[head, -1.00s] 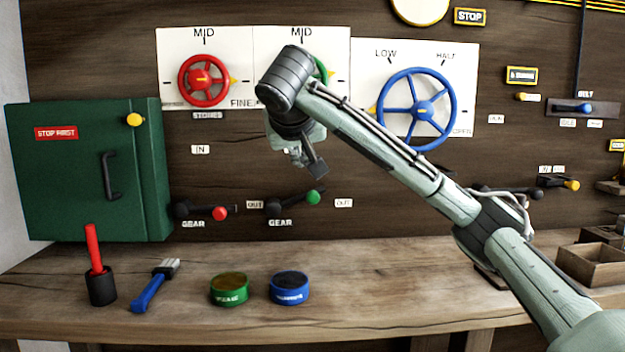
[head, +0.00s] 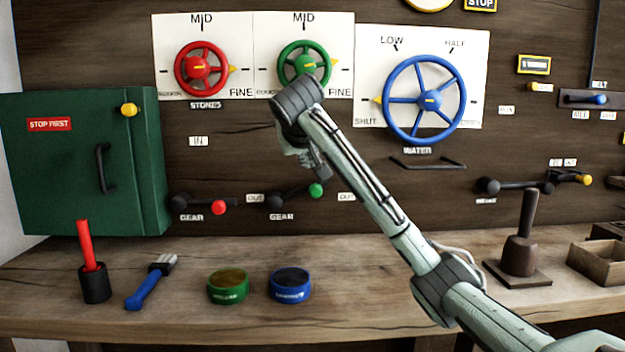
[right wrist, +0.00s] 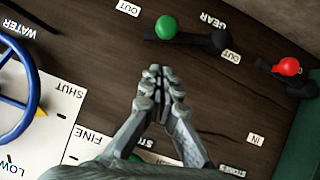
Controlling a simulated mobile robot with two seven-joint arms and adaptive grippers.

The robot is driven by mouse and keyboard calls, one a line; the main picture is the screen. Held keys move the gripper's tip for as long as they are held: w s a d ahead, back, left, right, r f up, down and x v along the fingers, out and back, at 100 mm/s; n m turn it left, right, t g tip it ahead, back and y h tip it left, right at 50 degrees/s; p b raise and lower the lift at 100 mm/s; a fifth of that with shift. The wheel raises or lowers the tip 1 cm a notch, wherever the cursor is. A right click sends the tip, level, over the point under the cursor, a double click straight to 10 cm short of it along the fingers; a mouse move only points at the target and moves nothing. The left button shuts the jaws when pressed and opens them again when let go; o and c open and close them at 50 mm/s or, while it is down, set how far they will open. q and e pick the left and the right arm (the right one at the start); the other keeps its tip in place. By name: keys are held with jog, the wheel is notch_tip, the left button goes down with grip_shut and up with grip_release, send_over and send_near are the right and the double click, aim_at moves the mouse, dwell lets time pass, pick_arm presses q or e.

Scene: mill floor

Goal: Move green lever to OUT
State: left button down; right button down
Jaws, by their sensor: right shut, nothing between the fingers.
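The green lever (head: 316,190) is on the wall panel above a GEAR label, its black arm reaching right and slightly up from a dark pivot. An OUT label (head: 347,197) is just right of its green knob, with a gap between. My right gripper (head: 318,172) is shut and empty, just above the knob in the head view. In the right wrist view its closed fingertips (right wrist: 158,72) point toward the green knob (right wrist: 166,27), with a visible gap. My arm may hide the green lever's IN label. My left gripper is out of view.
A red lever (head: 218,207) is to the left, with its IN label (head: 198,141) above. Red, green and blue (head: 421,99) handwheels are higher on the panel. A green cabinet (head: 80,165) is at left. Tins and tools stand on the bench (head: 200,325) below.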

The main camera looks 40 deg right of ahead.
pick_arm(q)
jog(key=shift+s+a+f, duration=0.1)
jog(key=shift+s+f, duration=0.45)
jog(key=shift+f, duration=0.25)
pick_arm(e)
jog(key=shift+w+d+f, duration=0.3)
jog(key=shift+d+f, duration=0.1)
jog(key=shift+f, duration=0.4)
jog(key=shift+w+d+f, duration=0.35)
jog(key=shift+f, duration=0.45)
jog(key=shift+w+d+f, duration=0.3)
jog(key=shift+d+f, duration=0.1)
jog(key=shift+f, duration=0.4)
